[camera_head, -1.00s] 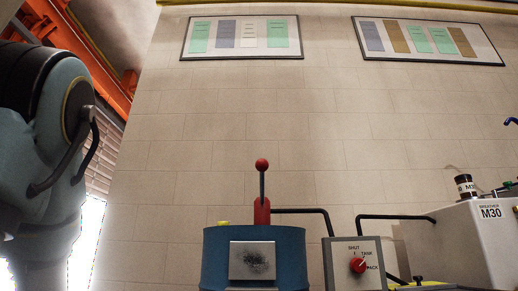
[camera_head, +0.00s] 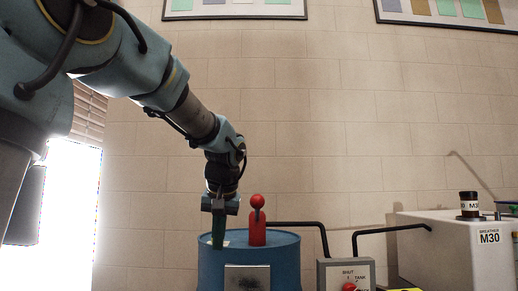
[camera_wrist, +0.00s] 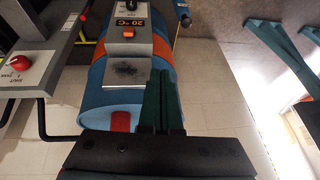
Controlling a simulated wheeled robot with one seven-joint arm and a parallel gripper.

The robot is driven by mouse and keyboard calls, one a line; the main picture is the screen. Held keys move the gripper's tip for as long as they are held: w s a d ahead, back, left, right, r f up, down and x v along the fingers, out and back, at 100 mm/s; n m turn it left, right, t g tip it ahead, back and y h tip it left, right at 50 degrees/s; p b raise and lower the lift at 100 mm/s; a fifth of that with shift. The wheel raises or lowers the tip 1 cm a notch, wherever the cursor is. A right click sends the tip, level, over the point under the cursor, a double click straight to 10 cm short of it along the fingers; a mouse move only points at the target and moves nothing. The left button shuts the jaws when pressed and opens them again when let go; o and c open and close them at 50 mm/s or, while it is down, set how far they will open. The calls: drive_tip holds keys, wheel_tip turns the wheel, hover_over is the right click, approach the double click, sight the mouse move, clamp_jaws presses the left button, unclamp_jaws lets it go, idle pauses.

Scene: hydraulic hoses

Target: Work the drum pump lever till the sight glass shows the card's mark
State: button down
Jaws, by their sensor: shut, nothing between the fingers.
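The blue drum (camera_head: 212,268) stands at the bottom centre of the head view, with a red pump body (camera_head: 257,235) on top. The pump's red ball knob (camera_head: 257,201) sits low, just above the body; the lever rod is mostly foreshortened, so it appears tilted. My gripper (camera_head: 218,238) hangs fingers-down over the drum top, left of the pump and apart from it in the picture. Its green fingers are shut and empty; they also show in the wrist view (camera_wrist: 162,105), beside a red strip (camera_wrist: 121,121) at the drum's end. I cannot make out the sight glass or card.
Right of the drum is a selector box (camera_head: 333,272) with a red knob (camera_head: 349,287), marked SHUT and TANK. Black pipes run to a pale tank (camera_head: 430,250) labelled BREATHER M30. The wrist view shows a controller reading 20 °C (camera_wrist: 129,22) on the drum's orange band.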

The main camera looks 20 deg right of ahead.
drive_tip(key=s+d+r+p, duration=0.2)
drive_tip(key=d+r+p, duration=0.1)
drive_tip(key=r, duration=0.5)
drive_tip(key=s+d+r+t+p, duration=0.1)
drive_tip(key=s+d+r+p, duration=0.1)
drive_tip(key=r, duration=0.7)
drive_tip(key=s+d+r+h+p, duration=0.1)
drive_tip(key=d+r+p, duration=0.3)
drive_tip(key=r, duration=0.4)
drive_tip(key=shift+s+d+r+t+p, duration=0.15)
drive_tip(key=shift+s+r+t+p, duration=0.15)
drive_tip(key=shift+s+r+p, duration=0.1)
drive_tip(key=p, duration=0.2)
hover_over(259, 196)
drive_tip(key=f, duration=0.7)
drive_tip(key=shift+w+d+f, duration=0.1)
drive_tip(key=shift+d+f, duration=0.15)
drive_tip(key=f+p, duration=0.1)
drive_tip(key=f, duration=0.2)
drive_tip(key=shift+a+f, duration=0.2)
drive_tip(key=shift+f, duration=0.6)
drive_tip(key=shift+f, duration=0.1)
